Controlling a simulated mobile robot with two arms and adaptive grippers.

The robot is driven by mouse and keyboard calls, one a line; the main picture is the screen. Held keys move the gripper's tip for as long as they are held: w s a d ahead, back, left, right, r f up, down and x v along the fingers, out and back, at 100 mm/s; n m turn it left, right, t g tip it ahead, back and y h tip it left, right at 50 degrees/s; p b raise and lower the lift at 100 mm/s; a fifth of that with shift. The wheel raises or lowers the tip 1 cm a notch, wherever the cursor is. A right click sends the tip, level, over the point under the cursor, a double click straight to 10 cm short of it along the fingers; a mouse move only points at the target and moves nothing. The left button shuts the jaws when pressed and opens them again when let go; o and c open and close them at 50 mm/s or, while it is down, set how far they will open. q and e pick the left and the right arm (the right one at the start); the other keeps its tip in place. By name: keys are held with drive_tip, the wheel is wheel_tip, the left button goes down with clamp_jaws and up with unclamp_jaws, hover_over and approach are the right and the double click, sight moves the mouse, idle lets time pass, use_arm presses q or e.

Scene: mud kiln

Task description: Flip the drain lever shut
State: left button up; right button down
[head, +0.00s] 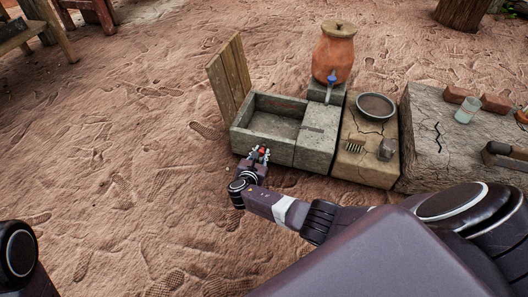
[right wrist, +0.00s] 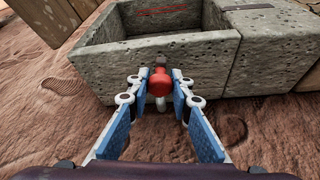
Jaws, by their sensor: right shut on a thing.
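The drain lever has a red knob (right wrist: 160,83) with a pale stem below it, low on the front wall of a grey stone basin (right wrist: 190,58). In the head view the red knob (head: 262,150) shows small at the basin's (head: 262,145) front left. My right gripper (right wrist: 161,92) is at the basin's front with its fingertips on both sides of the red knob, shut on it. In the head view my right gripper (head: 260,153) reaches up from below. The lever's pivot is partly hidden behind the knob. My left gripper is out of view.
A wooden board (head: 229,75) stands upright behind the basin's left end. A clay pot (head: 333,55) with a blue tap sits behind its right end. A metal bowl (head: 376,106) and a glass (head: 467,110) stand farther right. The sandy ground in front and left is clear.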

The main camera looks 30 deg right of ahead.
drive_tip(key=shift+w+a+n+g+h, duration=0.3)
drive_tip(key=shift+w+a+n, duration=0.15)
drive_tip(key=shift+n, duration=0.25)
drive_tip(key=c, duration=1.7)
unclamp_jaws()
drive_tip(key=shift+c, duration=0.2)
drive_tip(key=shift+r, duration=0.1)
drive_tip(key=v, duration=1.2)
drive_tip(key=shift+w+a, duration=0.1)
drive_tip(key=shift+w, duration=0.1)
